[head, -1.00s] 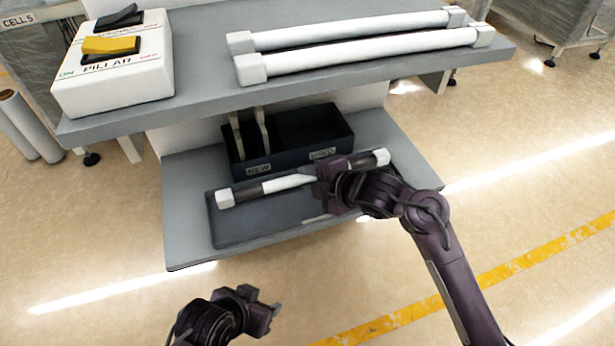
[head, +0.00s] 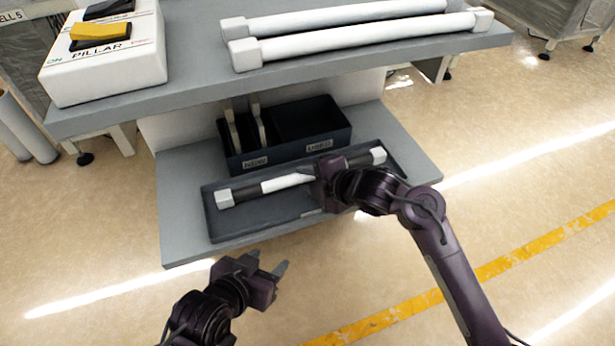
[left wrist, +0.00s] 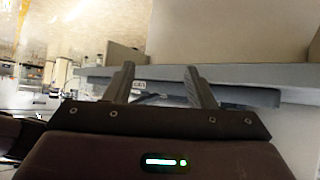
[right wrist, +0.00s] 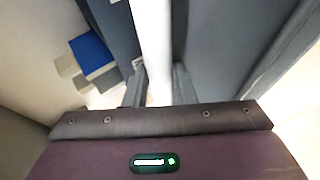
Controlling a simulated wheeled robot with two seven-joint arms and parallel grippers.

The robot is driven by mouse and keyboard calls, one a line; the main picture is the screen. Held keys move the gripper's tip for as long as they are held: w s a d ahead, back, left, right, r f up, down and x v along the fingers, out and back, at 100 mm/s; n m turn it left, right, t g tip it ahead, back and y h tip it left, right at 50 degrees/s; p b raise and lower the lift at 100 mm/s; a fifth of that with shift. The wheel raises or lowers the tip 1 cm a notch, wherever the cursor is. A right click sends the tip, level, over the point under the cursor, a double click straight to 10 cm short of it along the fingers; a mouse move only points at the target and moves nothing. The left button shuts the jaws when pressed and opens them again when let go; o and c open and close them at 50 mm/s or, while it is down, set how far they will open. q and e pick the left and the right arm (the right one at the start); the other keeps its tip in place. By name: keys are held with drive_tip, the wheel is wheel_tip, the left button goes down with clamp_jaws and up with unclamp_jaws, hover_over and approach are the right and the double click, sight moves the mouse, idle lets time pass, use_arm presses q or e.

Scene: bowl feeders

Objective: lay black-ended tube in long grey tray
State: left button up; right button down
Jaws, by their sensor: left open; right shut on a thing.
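The black-ended tube (head: 286,182) is white with dark bands and pale caps near its ends. It lies lengthwise over the long grey tray (head: 225,229), seemingly inside its walls; whether it touches the floor of the tray I cannot tell. My right gripper (head: 318,181) is shut on the tube near its middle, and the white tube (right wrist: 152,45) runs between its fingers in the right wrist view. My left gripper (head: 280,266) is open and empty, in front of the lower shelf. The left wrist view shows its two fingers (left wrist: 160,85) apart with nothing between.
A dark two-part bin (head: 290,145) labelled NEW and USED stands behind the tray, with upright pieces in its left part. The upper shelf (head: 190,93) overhangs it, carrying two white tubes (head: 360,40) and a switch box (head: 105,65). The floor in front is clear.

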drive_tip(key=c, duration=1.1)
unclamp_jaws()
drive_tip(key=p+v, duration=0.1)
drive_tip(key=v, duration=0.2)
use_arm(q)
drive_tip(key=s+a+f+g+y+p, duration=0.1)
drive_tip(key=s+a+f+g+y, duration=0.1)
drive_tip(key=s+a+f+g, duration=0.1)
drive_tip(key=shift+s+f+g, duration=0.9)
drive_tip(key=shift+s+f, duration=0.2)
drive_tip(key=shift+s, duration=0.6)
use_arm(e)
drive_tip(key=shift+v, duration=2.45)
use_arm(q)
drive_tip(key=shift+a, duration=0.1)
